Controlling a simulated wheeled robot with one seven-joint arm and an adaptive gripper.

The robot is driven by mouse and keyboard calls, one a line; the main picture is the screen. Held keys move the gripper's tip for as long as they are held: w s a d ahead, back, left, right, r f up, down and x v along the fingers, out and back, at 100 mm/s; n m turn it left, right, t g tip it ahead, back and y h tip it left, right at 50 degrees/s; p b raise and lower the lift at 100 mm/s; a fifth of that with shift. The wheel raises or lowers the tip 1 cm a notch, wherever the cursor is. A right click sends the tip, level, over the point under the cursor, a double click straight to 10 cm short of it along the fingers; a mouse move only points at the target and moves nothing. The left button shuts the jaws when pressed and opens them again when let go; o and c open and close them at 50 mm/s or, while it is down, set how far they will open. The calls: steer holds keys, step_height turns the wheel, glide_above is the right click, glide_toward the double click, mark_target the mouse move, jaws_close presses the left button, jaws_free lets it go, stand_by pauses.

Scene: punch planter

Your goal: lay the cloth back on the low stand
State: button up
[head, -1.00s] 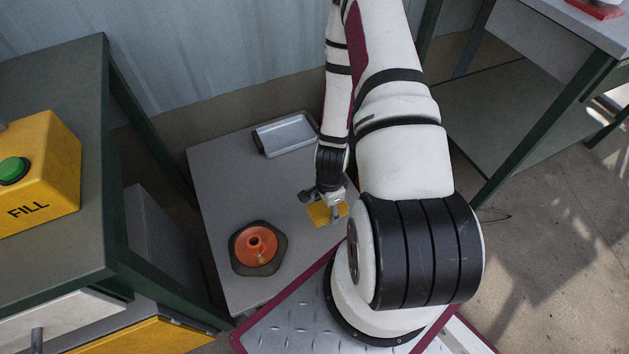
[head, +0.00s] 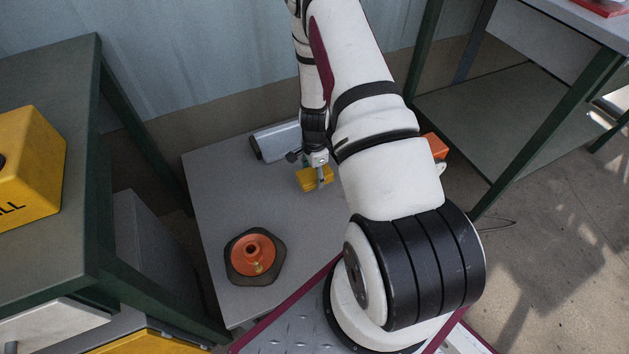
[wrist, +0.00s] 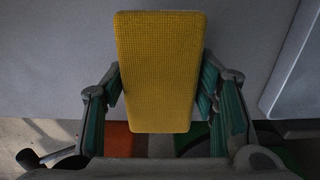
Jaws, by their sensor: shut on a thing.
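The yellow cloth (head: 306,181) is a small folded pad with a woven face. It fills the middle of the wrist view (wrist: 160,70), between the fingers. My gripper (head: 318,176) is shut on it, with one finger on each side. Whether the cloth touches the stand's top cannot be told. In the wrist view the stand's grey surface (wrist: 60,60) lies behind the cloth.
An orange funnel-like piece (head: 252,250) on a dark plate sits at the stand's front. An orange block (head: 436,146) shows behind my arm. A tall bench (head: 60,190) stands at left. The stand's left middle is clear.

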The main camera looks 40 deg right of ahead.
mark_target(315, 180)
steer(key=shift+f+b, duration=0.55)
steer(key=shift+f, duration=0.95)
steer(key=shift+f, duration=0.1)
steer(key=shift+f, duration=0.1)
steer(key=o, duration=1.2)
